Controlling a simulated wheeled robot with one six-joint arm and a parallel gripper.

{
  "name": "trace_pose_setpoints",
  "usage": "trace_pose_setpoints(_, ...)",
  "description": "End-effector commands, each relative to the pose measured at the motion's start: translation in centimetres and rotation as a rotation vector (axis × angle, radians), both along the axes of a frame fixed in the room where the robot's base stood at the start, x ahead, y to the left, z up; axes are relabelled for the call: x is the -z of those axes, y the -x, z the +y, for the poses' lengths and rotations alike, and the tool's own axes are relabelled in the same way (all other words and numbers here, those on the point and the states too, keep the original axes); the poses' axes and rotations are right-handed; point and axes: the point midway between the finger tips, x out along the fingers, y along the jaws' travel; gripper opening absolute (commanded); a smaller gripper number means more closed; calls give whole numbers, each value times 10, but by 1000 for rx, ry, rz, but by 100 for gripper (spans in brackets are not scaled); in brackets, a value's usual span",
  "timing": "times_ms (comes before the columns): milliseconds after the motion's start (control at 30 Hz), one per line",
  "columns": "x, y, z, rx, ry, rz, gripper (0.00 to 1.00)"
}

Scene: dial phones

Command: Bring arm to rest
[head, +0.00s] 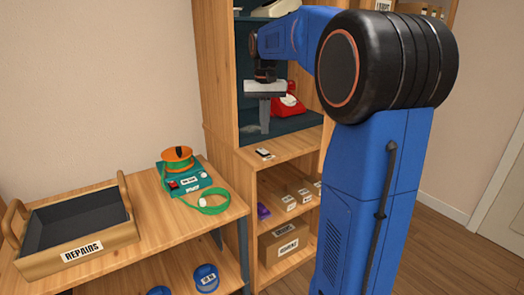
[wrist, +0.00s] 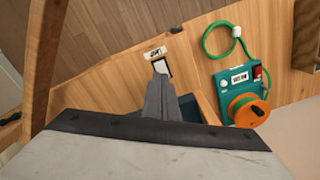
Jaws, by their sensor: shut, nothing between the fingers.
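My blue arm (head: 375,170) rises on the right of the head view and bends over to the left into the dark-lined upper niche of the wooden cabinet. My gripper (head: 265,122) points down in front of the niche, and its fingers are shut with nothing between them. It also shows in the wrist view (wrist: 166,80), with the grey fingers together. A red dial phone (head: 289,104) stands in the niche to the right of my gripper, partly hidden by my arm.
The wooden cabinet (head: 220,100) holds boxes on lower shelves. A small labelled item (head: 264,153) lies on its ledge. On the bench at left are a REPAIRS tray (head: 125,238) and a teal device (head: 187,180) with an orange reel and green cable. Floor at right is clear.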

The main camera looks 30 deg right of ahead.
Motion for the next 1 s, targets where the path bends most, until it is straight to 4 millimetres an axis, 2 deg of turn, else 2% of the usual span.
trace_pose_setpoints(567,-1,4,4,-6,1,-5,0)
trace_pose_setpoints(667,-1,17,14,-26,6,-20,0)
trace_pose_setpoints(767,1,38,31,-60,14,-48,0)
trace_pose_setpoints(1000,15,98,72,-155,36,-126,0)
